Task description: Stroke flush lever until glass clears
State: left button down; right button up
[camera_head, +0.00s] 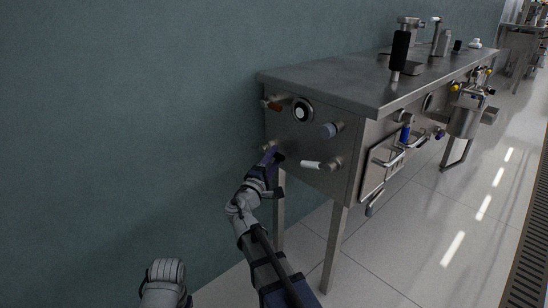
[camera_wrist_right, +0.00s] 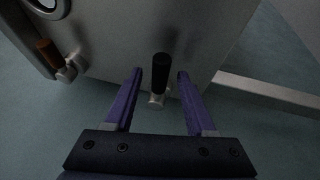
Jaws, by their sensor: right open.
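The round sight glass (camera_head: 303,110) sits on the near end panel of the steel bench, with a pale centre; its rim shows at the top left of the right wrist view (camera_wrist_right: 46,4). Levers around it have an orange-brown grip (camera_head: 271,105), a blue-grey grip (camera_head: 332,130), a white grip (camera_head: 312,165) and a black grip (camera_wrist_right: 160,73). No label shows which is the flush lever. My right gripper (camera_head: 274,156) is open at the panel's lower left. In the wrist view, the black grip stands between its purple fingers (camera_wrist_right: 160,80), with gaps on both sides. My left gripper is out of view.
The steel bench (camera_head: 330,77) carries a black-handled post (camera_head: 399,52) and other fittings on top. A framed door with a handle (camera_head: 380,165) is on its long side. The wall (camera_head: 120,120) is close on the left. Bench legs (camera_head: 335,245) stand below the panel.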

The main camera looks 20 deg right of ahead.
jog(key=shift+w+d, duration=0.15)
jog(key=shift+d, duration=0.05)
grip_shut()
dwell(0.4)
dwell(1.0)
